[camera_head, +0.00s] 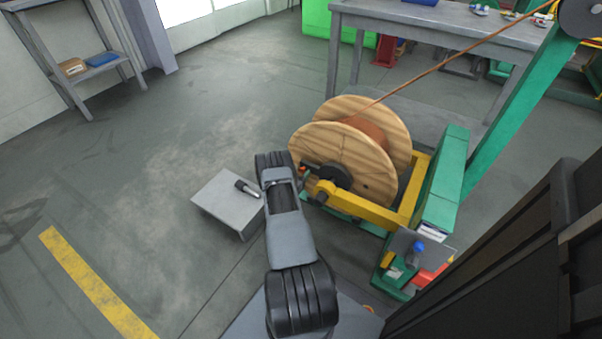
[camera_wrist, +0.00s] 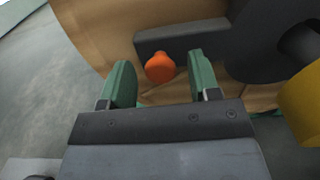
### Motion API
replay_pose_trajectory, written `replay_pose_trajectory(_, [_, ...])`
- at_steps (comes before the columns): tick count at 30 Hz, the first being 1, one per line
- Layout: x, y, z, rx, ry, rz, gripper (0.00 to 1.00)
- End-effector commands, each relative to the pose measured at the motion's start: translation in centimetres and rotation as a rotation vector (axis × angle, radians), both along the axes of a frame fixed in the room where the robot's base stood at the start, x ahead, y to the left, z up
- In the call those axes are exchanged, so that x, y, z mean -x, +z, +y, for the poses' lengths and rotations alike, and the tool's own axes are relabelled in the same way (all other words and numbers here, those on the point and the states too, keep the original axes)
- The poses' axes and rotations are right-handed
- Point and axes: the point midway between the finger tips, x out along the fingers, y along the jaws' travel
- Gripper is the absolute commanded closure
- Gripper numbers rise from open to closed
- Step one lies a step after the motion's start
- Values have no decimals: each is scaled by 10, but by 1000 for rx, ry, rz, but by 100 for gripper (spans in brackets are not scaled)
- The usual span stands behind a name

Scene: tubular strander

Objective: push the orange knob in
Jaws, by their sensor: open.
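The orange knob (camera_wrist: 160,67) sits on a dark bar (camera_wrist: 178,42) in front of the wooden spool in the wrist view. In the head view the knob (camera_head: 303,169) is a small orange-red spot at the spool's left side, beside my arm. My gripper (camera_wrist: 160,78) is open, with one green finger on each side of the knob's line. The knob appears between the fingertips; I cannot tell whether anything touches it. In the head view my gripper is hidden by my wrist.
The wooden spool (camera_head: 326,152) stands in a yellow frame (camera_head: 372,212) on a green base, close to my arm. A grey box (camera_head: 222,200) with a dark-handled tool (camera_head: 246,188) stands to the left. Open floor lies further left. A workbench (camera_head: 440,28) stands behind.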

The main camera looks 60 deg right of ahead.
Motion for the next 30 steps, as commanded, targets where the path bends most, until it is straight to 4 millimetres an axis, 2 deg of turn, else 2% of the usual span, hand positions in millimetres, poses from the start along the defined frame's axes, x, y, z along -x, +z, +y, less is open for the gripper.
replay_pose_trajectory(5, [0,0,2,-1,0,1,44])
replay_pose_trajectory(8, [1,1,10,-3,1,1,44])
replay_pose_trajectory(11, [2,2,25,-4,1,4,44])
replay_pose_trajectory(21, [7,2,94,-2,3,3,44])
replay_pose_trajectory(27, [9,1,122,-1,1,2,44])
replay_pose_trajectory(30, [10,0,130,-1,0,1,44])
